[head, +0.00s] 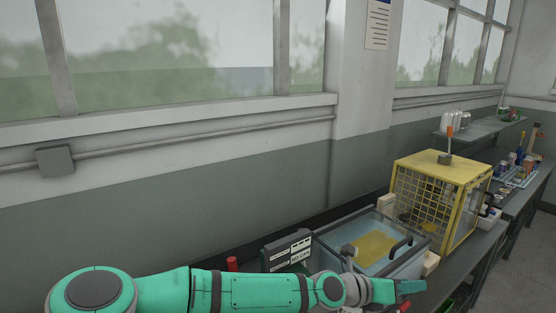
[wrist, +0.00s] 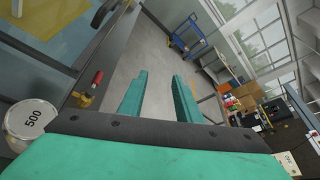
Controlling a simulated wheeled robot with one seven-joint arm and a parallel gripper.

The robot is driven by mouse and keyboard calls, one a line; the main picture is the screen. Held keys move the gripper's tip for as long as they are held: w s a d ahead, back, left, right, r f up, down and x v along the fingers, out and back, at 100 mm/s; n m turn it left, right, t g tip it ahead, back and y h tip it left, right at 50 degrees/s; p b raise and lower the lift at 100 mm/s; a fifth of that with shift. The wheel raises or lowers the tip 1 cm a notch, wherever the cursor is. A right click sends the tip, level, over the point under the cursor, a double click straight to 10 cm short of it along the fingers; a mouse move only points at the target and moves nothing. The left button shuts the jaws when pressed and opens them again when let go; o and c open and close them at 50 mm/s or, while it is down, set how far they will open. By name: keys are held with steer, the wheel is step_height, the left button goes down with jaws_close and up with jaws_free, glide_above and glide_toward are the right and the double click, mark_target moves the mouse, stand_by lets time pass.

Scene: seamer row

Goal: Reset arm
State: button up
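My arm is teal and stretches across the bottom of the head view toward the right. My gripper (head: 408,290) is at its end, beside the front of a clear-walled tank (head: 376,238) on the bench. In the wrist view my gripper (wrist: 160,98) shows two teal fingers standing apart, with only grey floor visible between them. It is open and empty.
A yellow mesh cage (head: 442,195) stands beyond the tank. A round weight marked 500 (wrist: 30,122) and a red-handled valve (wrist: 92,85) are near my gripper. A blue cart (wrist: 188,38) stands on open floor (wrist: 155,50).

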steer(key=s+d+r+n+g+h, duration=0.3)
steer(key=s+d+r+h, duration=0.3)
steer(key=s+d+r, duration=0.4)
steer(key=s+a+r+n+t+h, duration=0.35)
steer(key=r+n+t+h, duration=0.2)
steer(key=r+n, duration=0.3)
steer(key=w+a+f+n+t+y, duration=0.1)
steer(key=a+f+n+t+y, duration=0.3)
steer(key=n+t, duration=0.4)
steer(key=a+f+n+t+y, duration=0.2)
steer(key=a+n+t+y, duration=0.4)
steer(key=n, duration=0.4)
steer(key=s+a+f+n+t+y, duration=0.1)
steer(key=s+a+f+n+y, duration=0.1)
steer(key=a+f+n+y, duration=0.45)
steer(key=s+a+f+n+t+y, duration=0.1)
steer(key=a+f+n+y, duration=0.3)
steer(key=f, duration=0.5)
steer(key=s+a+f+n+g+y, duration=0.35)
steer(key=s+a+f, duration=0.45)
steer(key=s+f, duration=0.4)
steer(key=s+a+f+g, duration=0.2)
steer(key=s+a+f, duration=0.2)
steer(key=s, duration=0.3)
steer(key=s+a+f+g+y, duration=0.1)
steer(key=s+a+f+g, duration=0.1)
steer(key=s+a+f, duration=0.2)
steer(key=s+a+m, duration=0.1)
steer(key=s, duration=0.1)
steer(key=shift+s+a, duration=0.35)
